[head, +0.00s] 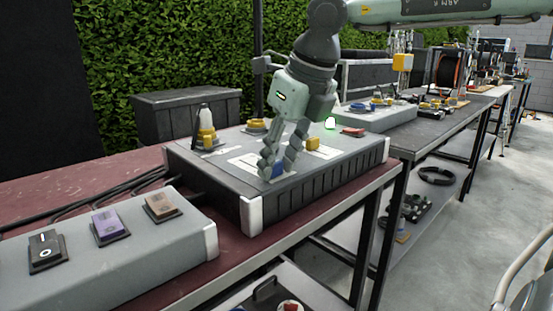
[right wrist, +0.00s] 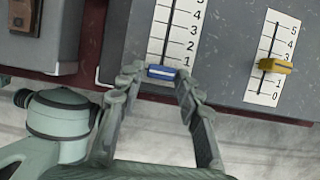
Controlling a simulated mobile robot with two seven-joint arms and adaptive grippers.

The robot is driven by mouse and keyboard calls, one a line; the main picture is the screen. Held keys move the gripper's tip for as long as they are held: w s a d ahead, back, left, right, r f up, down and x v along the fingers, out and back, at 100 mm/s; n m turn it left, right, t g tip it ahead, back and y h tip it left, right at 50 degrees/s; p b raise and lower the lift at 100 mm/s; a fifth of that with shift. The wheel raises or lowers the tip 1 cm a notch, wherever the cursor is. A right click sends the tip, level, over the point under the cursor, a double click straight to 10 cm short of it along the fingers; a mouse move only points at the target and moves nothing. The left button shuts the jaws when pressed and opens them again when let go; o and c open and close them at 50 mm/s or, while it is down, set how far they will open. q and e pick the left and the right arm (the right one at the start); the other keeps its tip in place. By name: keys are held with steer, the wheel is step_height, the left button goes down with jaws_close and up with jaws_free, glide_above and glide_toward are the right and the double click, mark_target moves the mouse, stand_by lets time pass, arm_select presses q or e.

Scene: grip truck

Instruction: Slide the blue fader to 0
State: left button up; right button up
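The blue fader (right wrist: 162,71) is on a white numbered scale strip (right wrist: 174,32) in the right wrist view. It stands just below the 1 mark; the 0 mark is hidden by my finger. My right gripper (right wrist: 160,76) has a fingertip close against each side of the fader and appears shut on it. In the head view, my right gripper (head: 277,171) reaches down onto the grey console (head: 225,180), with the blue fader (head: 278,170) between its tips. My left gripper is not in view.
A yellow fader (right wrist: 275,66) on its own scale is to the right of the blue one; it also shows in the head view (head: 312,143). A yellow-based joystick (head: 206,128) stands at the back left of the console. A switch box (head: 130,255) is in front, on the red table.

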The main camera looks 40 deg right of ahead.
steer(key=shift+o, duration=0.8)
steer(key=shift+r, duration=0.1)
steer(key=shift+r, duration=0.15)
steer(key=v, duration=1.1)
steer(key=shift+s+r, duration=0.2)
steer(key=shift+r, duration=0.05)
